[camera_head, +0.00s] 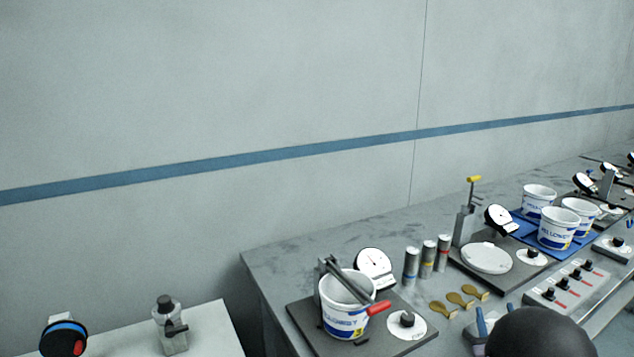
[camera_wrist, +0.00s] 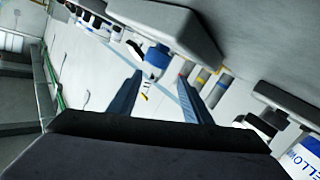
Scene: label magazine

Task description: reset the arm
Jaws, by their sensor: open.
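My gripper (camera_wrist: 160,76) shows in the wrist view as two dark blue-grey fingers, apart with a gap between them. Nothing is held. A white and blue object (camera_wrist: 157,57) shows beyond the fingertips; I cannot tell what it is or how far off it lies.
In the head view a grey bench (camera_head: 290,256) carries a white tub (camera_head: 344,322) under a clamp with a red handle (camera_head: 379,307), dials, several cylinders (camera_head: 427,259) and tubs on a blue mat (camera_head: 515,213). A white table (camera_head: 215,325) stands at lower left.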

